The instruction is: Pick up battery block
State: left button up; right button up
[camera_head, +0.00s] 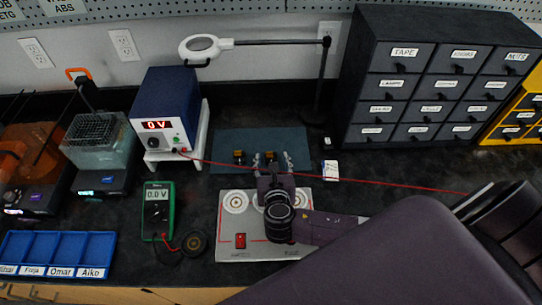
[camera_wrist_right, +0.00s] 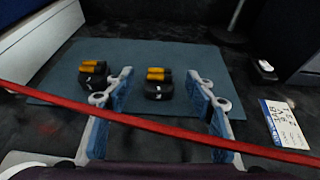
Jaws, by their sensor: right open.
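Two black battery blocks with orange-yellow cells on top lie on the dark teal mat (camera_head: 225,140). The left battery block (camera_head: 239,157) is clear of my gripper; it also shows in the right wrist view (camera_wrist_right: 92,73). The right battery block (camera_head: 270,156) shows in the right wrist view (camera_wrist_right: 158,84) straight ahead between the fingertips. My right gripper (camera_head: 272,161) is open and empty, its blue-padded fingers (camera_wrist_right: 160,92) on either side of the line to that block. I cannot tell whether the fingertips are level with it. My left gripper is not in view.
A red cable (camera_head: 370,181) runs from the blue power supply (camera_head: 166,105) across the right wrist view in front of the fingers. A white panel (camera_head: 232,250) lies below my gripper.

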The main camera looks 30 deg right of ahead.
jog(key=shift+w+d+f, duration=0.2)
jog(key=shift+w+f, duration=0.1)
jog(key=shift+w, duration=0.3)
jog(key=shift+c, duration=0.4)
jog(key=c, duration=1.1)
jog(key=shift+c, duration=0.3)
jog(key=shift+r, duration=0.1)
